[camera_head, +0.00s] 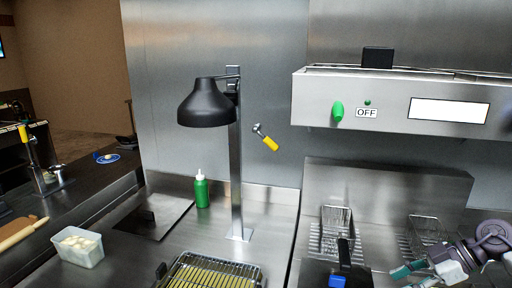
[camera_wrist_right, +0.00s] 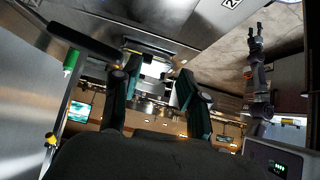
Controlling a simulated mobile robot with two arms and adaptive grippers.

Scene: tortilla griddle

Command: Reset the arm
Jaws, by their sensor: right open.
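My right arm shows at the lower right of the head view. Its gripper (camera_head: 408,276) has teal fingers and is beside the fryer baskets. In the right wrist view the two dark teal fingers of this gripper (camera_wrist_right: 155,82) stand wide apart with nothing between them. A dark arm with a small two-pronged end (camera_wrist_right: 256,42) stands at the upper right of the wrist view; it looks like my left arm, but its jaw state is too small to tell. The left gripper does not show in the head view.
Fryer baskets (camera_head: 338,220) hang close left of my right gripper. A steel hood (camera_head: 390,103) is above. A black heat lamp (camera_head: 207,105) stands on the counter with a green bottle (camera_head: 202,190), a wire rack (camera_head: 215,272) and a white tub (camera_head: 78,247).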

